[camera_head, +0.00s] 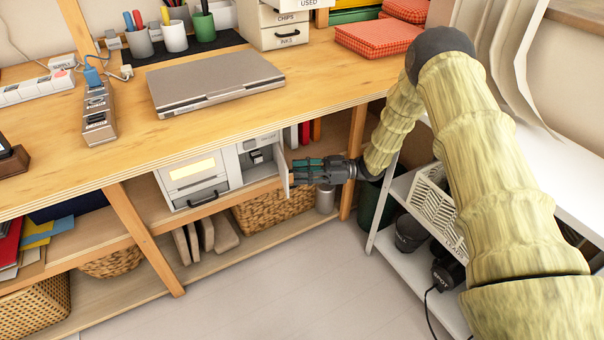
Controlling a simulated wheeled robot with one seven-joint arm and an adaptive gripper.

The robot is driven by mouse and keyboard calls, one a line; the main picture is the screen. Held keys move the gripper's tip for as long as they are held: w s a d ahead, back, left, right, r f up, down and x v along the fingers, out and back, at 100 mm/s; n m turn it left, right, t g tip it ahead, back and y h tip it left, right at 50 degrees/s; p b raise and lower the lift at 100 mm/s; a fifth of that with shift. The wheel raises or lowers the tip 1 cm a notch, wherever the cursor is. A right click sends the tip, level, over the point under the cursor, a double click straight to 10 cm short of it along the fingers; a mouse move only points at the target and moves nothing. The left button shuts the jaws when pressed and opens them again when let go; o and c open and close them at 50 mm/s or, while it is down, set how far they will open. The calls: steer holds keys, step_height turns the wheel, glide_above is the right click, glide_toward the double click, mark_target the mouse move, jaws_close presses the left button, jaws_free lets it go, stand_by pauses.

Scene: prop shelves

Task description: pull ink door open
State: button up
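A white printer (193,178) stands on the shelf under the desk. At its right side, a compartment (258,155) with dark parts inside is uncovered. The white ink door (282,168) stands swung out from the compartment's right edge and shows as a narrow upright panel. My gripper (293,173) points left, with its fingertips at or very near the door's outer edge on the right side. Whether the fingers touch or clasp the door is not clear. The spacing between the fingers is hard to make out at this size.
The wooden desk top (215,128) overhangs the printer, and a shelf post (356,150) stands right of my gripper. Wicker baskets (262,213) sit below. A white rack (392,232) stands at right. The floor (300,285) in front is clear.

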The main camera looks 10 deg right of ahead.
steer(key=shift+s+f, duration=0.1)
steer(key=shift+s, duration=0.05)
stand_by(0.3)
step_height(320, 180, up, 10)
stand_by(0.5)
steer(key=shift+d, duration=0.1)
steer(key=shift+c, duration=0.5)
